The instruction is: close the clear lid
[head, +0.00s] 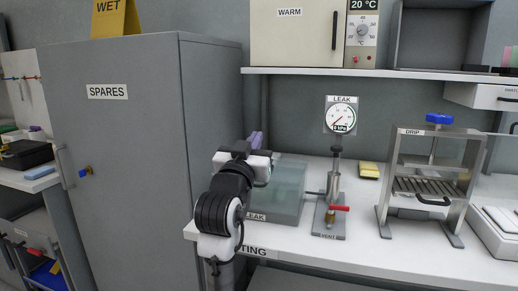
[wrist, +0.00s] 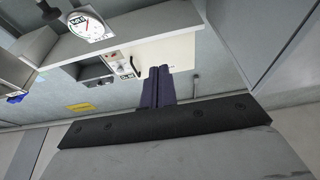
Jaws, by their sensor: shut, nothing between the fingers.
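A clear, blue-green tank labelled LEAK (head: 285,190) stands on the bench, just right of my arm in the head view. A clear panel shows at its top and back, but I cannot tell a lid from the tank walls or how far open it is. My arm hides the tank's left part. My gripper (head: 256,139) is above and behind the tank's left side, with its purple fingers pointing up. In the wrist view the fingers (wrist: 158,86) are together and empty. The tank is not recognisable in the wrist view.
A grey SPARES cabinet (head: 115,150) stands close on the left. A shelf (head: 350,72) with the WARM oven (head: 290,35) is above the bench. A LEAK gauge (head: 340,115), a valve stand (head: 328,215) and a DRIP frame (head: 433,175) stand to the right.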

